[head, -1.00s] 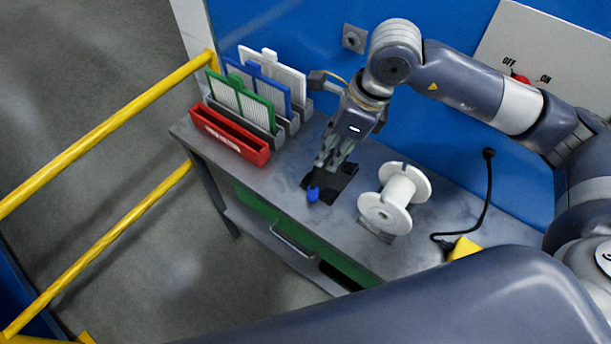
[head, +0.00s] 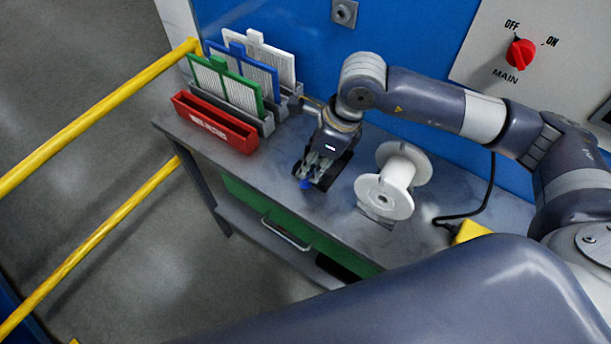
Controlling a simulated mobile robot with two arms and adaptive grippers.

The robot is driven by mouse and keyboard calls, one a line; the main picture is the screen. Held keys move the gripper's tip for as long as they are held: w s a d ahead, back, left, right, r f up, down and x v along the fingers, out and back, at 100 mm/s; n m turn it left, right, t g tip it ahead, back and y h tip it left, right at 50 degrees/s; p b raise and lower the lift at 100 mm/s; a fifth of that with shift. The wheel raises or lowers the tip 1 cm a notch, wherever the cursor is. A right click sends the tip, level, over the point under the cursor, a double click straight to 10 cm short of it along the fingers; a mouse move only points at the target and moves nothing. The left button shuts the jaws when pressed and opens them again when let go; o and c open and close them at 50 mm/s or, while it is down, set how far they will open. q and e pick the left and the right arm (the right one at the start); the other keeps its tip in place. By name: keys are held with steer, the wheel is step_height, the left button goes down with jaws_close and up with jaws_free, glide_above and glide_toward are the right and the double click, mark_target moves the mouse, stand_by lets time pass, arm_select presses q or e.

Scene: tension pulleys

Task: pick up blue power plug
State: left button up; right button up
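The blue power plug (head: 306,184) shows as a small blue shape at the front edge of a black base (head: 340,170) on the grey table. My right gripper (head: 314,174) comes in from the right and points down over the base. Its fingertips are right at the plug and cover part of it. At this size I cannot tell whether the fingers are closed on the plug. My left gripper is not in view.
A white spool (head: 390,186) stands just right of the gripper. A red bin (head: 213,125) and upright filter panels (head: 228,88) stand at the left. A yellow block (head: 470,232) with a black cable lies at the right. A yellow railing (head: 100,115) runs along the left.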

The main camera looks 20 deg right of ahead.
mark_target(306, 180)
steer(key=shift+a+f+p, duration=0.15)
steer(key=shift+f+p, duration=0.2)
steer(key=shift+f, duration=0.2)
steer(key=p+x, duration=0.1)
steer(key=x, duration=0.2)
steer(key=shift+w+f+p, duration=0.1)
steer(key=shift+f+p, duration=0.2)
steer(key=shift+p, duration=0.05)
steer(key=shift+w+a+f, duration=0.1)
steer(key=shift+w+f, duration=0.05)
steer(key=shift+f, duration=0.3)
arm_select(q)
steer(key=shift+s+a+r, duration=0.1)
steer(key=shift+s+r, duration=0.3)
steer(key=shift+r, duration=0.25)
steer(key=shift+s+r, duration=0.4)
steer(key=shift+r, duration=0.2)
arm_select(e)
jaws_close()
